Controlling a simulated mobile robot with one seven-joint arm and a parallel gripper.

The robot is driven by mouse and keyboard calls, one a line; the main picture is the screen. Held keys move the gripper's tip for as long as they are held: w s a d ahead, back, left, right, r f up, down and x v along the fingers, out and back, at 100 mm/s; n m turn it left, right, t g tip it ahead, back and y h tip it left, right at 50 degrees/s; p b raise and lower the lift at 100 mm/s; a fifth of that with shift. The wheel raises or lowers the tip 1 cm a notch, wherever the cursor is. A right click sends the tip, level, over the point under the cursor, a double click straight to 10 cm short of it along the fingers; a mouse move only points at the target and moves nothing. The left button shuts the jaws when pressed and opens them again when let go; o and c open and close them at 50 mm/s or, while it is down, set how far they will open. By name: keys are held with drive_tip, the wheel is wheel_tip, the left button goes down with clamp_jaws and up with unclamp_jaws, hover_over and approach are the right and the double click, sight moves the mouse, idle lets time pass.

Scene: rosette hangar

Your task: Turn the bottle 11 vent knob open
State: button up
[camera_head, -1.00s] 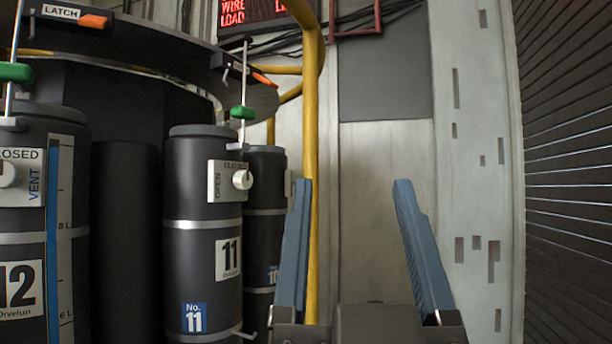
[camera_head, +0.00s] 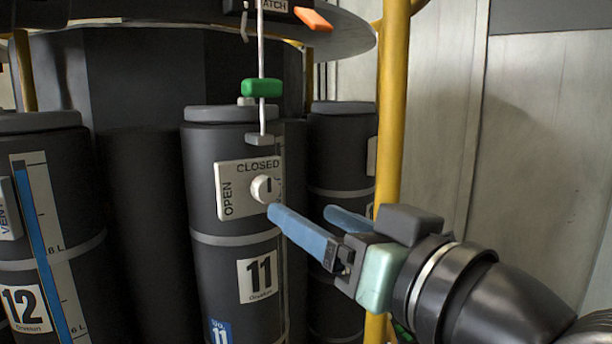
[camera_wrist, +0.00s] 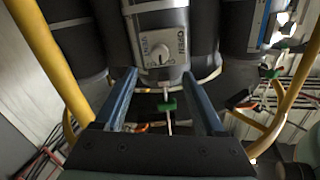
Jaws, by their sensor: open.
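Bottle 11 (camera_head: 205,225) is a dark grey cylinder marked 11 in the head view. Its white vent plate (camera_head: 236,200) reads OPEN at the left and CLOSED at the top. The round white vent knob (camera_head: 262,188) has its mark pointing up, toward CLOSED. My gripper (camera_head: 305,215) has two blue fingers, open and empty, just right of and below the knob in the picture. In the wrist view the knob (camera_wrist: 160,53) shows beyond the fingertips of my gripper (camera_wrist: 160,72), roughly centred between them. I see no contact with the knob.
A green clip on a thin rod (camera_head: 262,88) hangs above the plate. A yellow post (camera_head: 393,110) stands right of bottle 11, close to my gripper. Bottle 12 (camera_head: 75,240) is at the left. A dark bottle (camera_head: 340,150) stands behind at right.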

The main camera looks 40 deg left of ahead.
sight(269, 192)
drive_tip(key=p+x, duration=0.4)
drive_tip(key=x, duration=0.6)
drive_tip(key=shift+d, duration=0.1)
drive_tip(key=shift+c, duration=0.2)
clamp_jaws()
